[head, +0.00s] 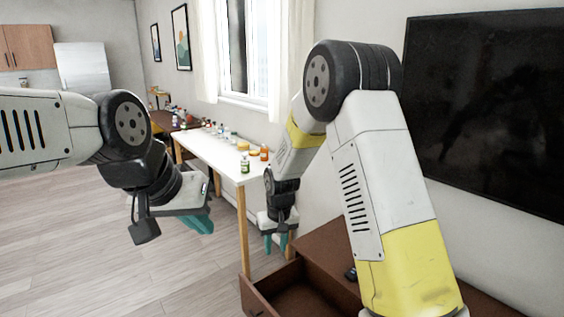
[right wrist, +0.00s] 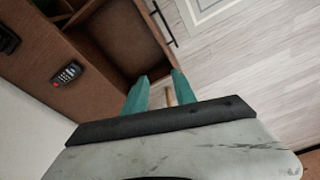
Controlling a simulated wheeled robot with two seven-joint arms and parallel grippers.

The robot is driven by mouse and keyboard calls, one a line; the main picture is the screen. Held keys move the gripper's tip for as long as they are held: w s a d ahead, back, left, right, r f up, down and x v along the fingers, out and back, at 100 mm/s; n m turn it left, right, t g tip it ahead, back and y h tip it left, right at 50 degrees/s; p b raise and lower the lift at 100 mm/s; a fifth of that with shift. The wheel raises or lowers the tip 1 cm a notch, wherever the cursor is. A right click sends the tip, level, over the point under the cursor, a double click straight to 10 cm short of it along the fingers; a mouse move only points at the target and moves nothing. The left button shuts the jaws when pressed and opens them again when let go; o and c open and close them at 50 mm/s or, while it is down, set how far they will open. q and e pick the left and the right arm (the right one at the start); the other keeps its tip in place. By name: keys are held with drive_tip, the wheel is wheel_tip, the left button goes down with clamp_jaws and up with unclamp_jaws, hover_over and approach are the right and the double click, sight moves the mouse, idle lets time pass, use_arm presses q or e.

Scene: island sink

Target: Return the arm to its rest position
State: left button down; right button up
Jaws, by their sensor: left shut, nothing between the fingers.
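My left gripper (head: 203,222) hangs over the floor at the left of the head view, its teal fingers together and empty. My right arm (head: 370,170) rises at the right and bends down. Its gripper (head: 275,243) points down beside the white table's near end, close to the open drawer. In the right wrist view, the right gripper's two teal fingers (right wrist: 158,82) stand apart with a gap. A small tan piece (right wrist: 170,96) shows between them; I cannot tell whether it is only behind them.
A brown cabinet (head: 335,245) has an open, empty-looking drawer (head: 262,298). A remote (right wrist: 66,74) lies on the cabinet. The white table (head: 208,150) carries several bottles and jars along its far side. A dark television (head: 490,100) is at the right. The wooden floor (head: 110,240) at left is clear.

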drive_tip(key=s+d+r+m+t+y, duration=0.1)
drive_tip(key=s+d+r, duration=0.35)
drive_tip(key=r, duration=0.45)
drive_tip(key=s+d+r+m+t+y, duration=0.1)
drive_tip(key=s+d+r, duration=0.35)
drive_tip(key=r, duration=0.45)
drive_tip(key=s+d+r+t, duration=0.1)
drive_tip(key=s+d+r, duration=0.2)
drive_tip(key=s, duration=0.4)
drive_tip(key=s+d+r+m+t, duration=0.1)
drive_tip(key=s+d+r, duration=0.3)
drive_tip(key=s, duration=0.4)
drive_tip(key=shift+s+h, duration=0.2)
drive_tip(key=shift+h, duration=0.1)
